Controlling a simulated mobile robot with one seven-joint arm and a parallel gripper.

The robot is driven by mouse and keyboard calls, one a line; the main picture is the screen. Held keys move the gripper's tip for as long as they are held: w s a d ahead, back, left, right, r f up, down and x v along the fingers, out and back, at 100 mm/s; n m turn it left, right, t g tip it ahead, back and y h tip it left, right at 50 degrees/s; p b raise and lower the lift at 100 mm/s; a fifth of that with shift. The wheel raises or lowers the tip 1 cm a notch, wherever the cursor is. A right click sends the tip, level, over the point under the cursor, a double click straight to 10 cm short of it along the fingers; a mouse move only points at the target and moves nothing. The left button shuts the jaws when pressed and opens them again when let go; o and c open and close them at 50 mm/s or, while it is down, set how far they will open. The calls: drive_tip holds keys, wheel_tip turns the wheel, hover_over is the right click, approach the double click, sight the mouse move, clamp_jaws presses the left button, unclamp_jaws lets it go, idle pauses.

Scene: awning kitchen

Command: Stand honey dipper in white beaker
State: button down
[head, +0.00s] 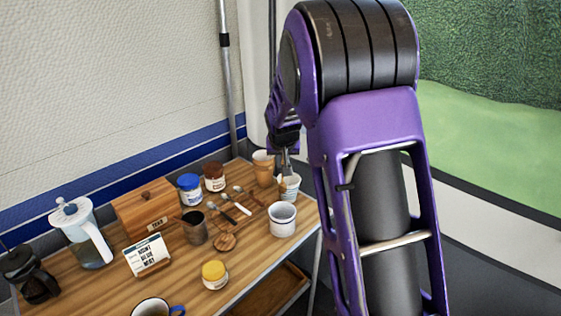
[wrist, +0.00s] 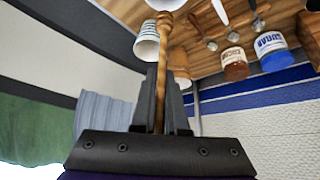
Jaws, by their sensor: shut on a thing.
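My gripper (wrist: 161,76) is shut on the honey dipper (wrist: 160,105), a wooden stick pointing away from the wrist between the two fingers. The white beaker (head: 282,219) stands upright, open at the top, nearer than that cup. A plain white vessel (wrist: 167,4) at the top edge of the wrist view appears to be the beaker. The dipper's far end overlaps it; I cannot tell whether it is inside.
The patterned cup (wrist: 147,42) is close beside the dipper; a tan cup (head: 263,165) stands behind. The wall is behind.

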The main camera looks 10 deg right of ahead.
sight(282, 192)
drive_tip(key=shift+f+b, duration=3.85)
drive_tip(key=shift+f, duration=1.85)
drive_tip(key=c, duration=0.9)
unclamp_jaws()
drive_tip(key=shift+o, duration=0.2)
drive_tip(key=p+v, duration=0.1)
drive_tip(key=v, duration=1.6)
drive_tip(key=shift+s+r+p, duration=0.15)
drive_tip(key=shift+r+p, duration=0.05)
drive_tip(key=shift+p, duration=0.15)
